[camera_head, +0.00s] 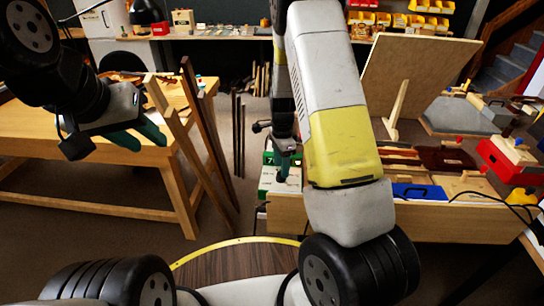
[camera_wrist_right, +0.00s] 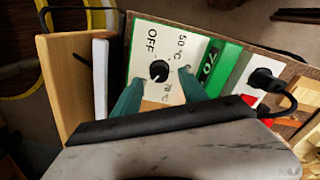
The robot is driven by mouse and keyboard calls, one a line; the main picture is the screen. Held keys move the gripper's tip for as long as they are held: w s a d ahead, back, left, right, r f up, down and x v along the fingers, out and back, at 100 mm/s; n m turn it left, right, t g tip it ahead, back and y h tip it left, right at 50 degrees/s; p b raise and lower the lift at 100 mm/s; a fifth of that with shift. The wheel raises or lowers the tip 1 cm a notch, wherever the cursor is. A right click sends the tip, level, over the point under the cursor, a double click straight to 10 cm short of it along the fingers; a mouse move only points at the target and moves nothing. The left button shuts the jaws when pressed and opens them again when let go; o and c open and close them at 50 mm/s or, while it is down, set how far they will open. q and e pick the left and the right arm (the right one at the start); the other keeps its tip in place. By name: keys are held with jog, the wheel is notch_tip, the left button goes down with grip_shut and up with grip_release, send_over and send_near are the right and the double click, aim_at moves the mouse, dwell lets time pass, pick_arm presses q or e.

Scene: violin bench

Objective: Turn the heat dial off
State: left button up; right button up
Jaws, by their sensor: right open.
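The heat dial is a black round knob (camera_wrist_right: 159,71) on the white face of a control box (camera_wrist_right: 146,35). The face reads OFF at upper left, 50 °C at upper right and 70 °C below the knob. A green panel (camera_wrist_right: 215,62) beside it shows 70. I cannot make out the knob's pointer clearly. My right gripper (camera_wrist_right: 162,76) is open, its teal fingers on either side of the knob, seemingly apart from it. In the head view the box (camera_head: 268,184) is partly hidden behind my right arm. My left gripper (camera_head: 153,147) is open and empty, far left of the box.
A black plug and cable (camera_wrist_right: 266,80) sit right of the panel. A wooden bench (camera_head: 90,128) stands at left with dark upright strips (camera_head: 205,125) beside it. The bench on the right holds a blue case (camera_head: 420,191) and a red box (camera_head: 508,160).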

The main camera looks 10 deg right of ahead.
jog(key=shift+f, duration=1.6)
grip_shut()
